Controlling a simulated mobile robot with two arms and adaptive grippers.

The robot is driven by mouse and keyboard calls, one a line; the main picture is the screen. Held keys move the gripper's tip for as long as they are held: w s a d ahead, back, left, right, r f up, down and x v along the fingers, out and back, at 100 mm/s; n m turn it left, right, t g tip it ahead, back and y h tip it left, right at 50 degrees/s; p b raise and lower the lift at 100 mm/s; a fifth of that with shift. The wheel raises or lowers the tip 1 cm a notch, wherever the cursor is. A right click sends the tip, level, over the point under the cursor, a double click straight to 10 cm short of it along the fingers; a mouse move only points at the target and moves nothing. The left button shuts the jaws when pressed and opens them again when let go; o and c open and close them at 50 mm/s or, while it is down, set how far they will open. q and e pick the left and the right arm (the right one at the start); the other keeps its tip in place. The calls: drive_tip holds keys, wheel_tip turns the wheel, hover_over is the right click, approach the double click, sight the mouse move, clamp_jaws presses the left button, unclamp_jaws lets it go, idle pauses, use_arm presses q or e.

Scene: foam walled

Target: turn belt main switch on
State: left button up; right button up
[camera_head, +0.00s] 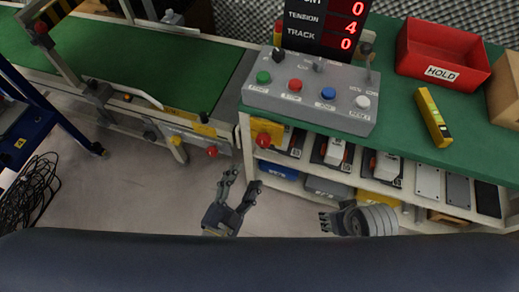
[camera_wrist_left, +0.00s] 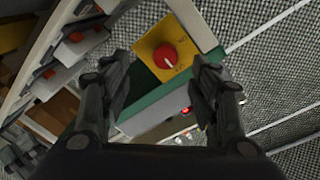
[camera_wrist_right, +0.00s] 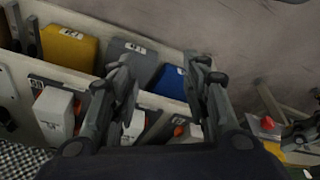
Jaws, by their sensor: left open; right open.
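The main switch is a red round knob (camera_head: 263,139) on a yellow plate (camera_head: 271,128) at the left front end of the bench. In the left wrist view the knob (camera_wrist_left: 166,56) and yellow plate (camera_wrist_left: 147,43) show between and beyond my fingers. A pale mark shows on the knob; its lettering is too small to read. My left gripper (camera_head: 241,182) is open and empty, apart from the switch, nearer to me and lower in the picture. My right gripper (camera_head: 328,221) is empty, in front of the bench shelves; its open fingers show in the right wrist view (camera_wrist_right: 162,65).
A control box (camera_head: 310,93) with several coloured buttons stands on the green bench, by a red HOLD bin (camera_head: 443,52) and a yellow level (camera_head: 433,116). Shelves below hold bins (camera_wrist_right: 68,47). A green conveyor (camera_head: 140,62) is left. The floor (camera_head: 130,190) before it is clear.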

sight(261, 144)
use_arm(q)
drive_tip(key=x, duration=0.3)
drive_tip(key=r+b+x, duration=0.1)
drive_tip(key=x, duration=0.5)
drive_tip(key=shift+w+d+r+b, duration=0.2)
drive_tip(key=shift+w+b, duration=0.15)
drive_tip(key=shift+b, duration=0.05)
drive_tip(key=shift+w+d, duration=0.25)
drive_tip(key=shift+w, duration=0.3)
use_arm(e)
drive_tip(key=shift+v, duration=1.95)
drive_tip(key=shift+d, duration=0.1)
use_arm(q)
drive_tip(key=c, duration=1.1)
